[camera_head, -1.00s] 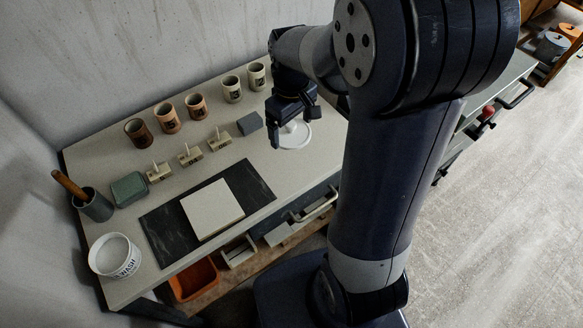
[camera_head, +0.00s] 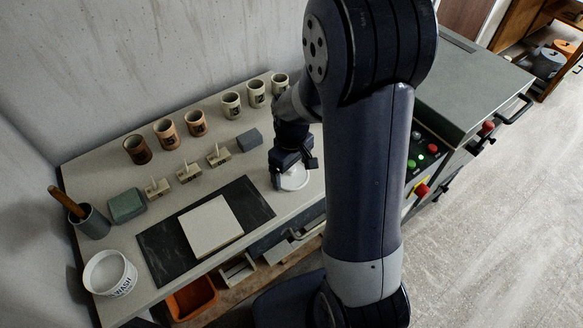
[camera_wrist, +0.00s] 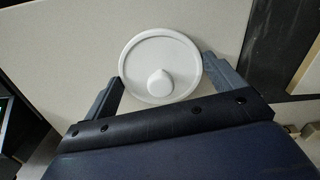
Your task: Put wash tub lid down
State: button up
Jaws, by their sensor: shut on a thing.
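The wash tub lid (camera_head: 295,181) is a round white disc with a raised rim and a central knob. In the wrist view the lid (camera_wrist: 160,54) lies flat, knob toward the camera, with a finger at each side of its rim. My gripper (camera_head: 291,174) is shut on the lid over the right part of the worktop; I cannot tell whether the lid touches the surface. The gripper also shows in the wrist view (camera_wrist: 164,83). The white wash tub (camera_head: 124,284), marked WASH, stands uncovered at the near left corner of the worktop.
A dark mat (camera_head: 157,256) with a pale slab (camera_head: 211,227) lies left of the lid. A grey block (camera_head: 250,140), several small stands, and a row of cups (camera_head: 231,105) are behind. A green box (camera_head: 126,206) and tool pot (camera_head: 94,223) stand left. Bare worktop surrounds the lid.

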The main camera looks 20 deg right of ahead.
aim_at(292, 168)
jog(key=shift+f, duration=0.2)
jog(key=o, duration=0.7)
jog(key=shift+r, duration=0.15)
notch_tip(292, 168, up, 12)
jog(key=shift+r+p, duration=0.1)
jog(key=shift+p, duration=0.3)
jog(key=shift+f+b, duration=0.4)
jog(key=shift+f, duration=4.95)
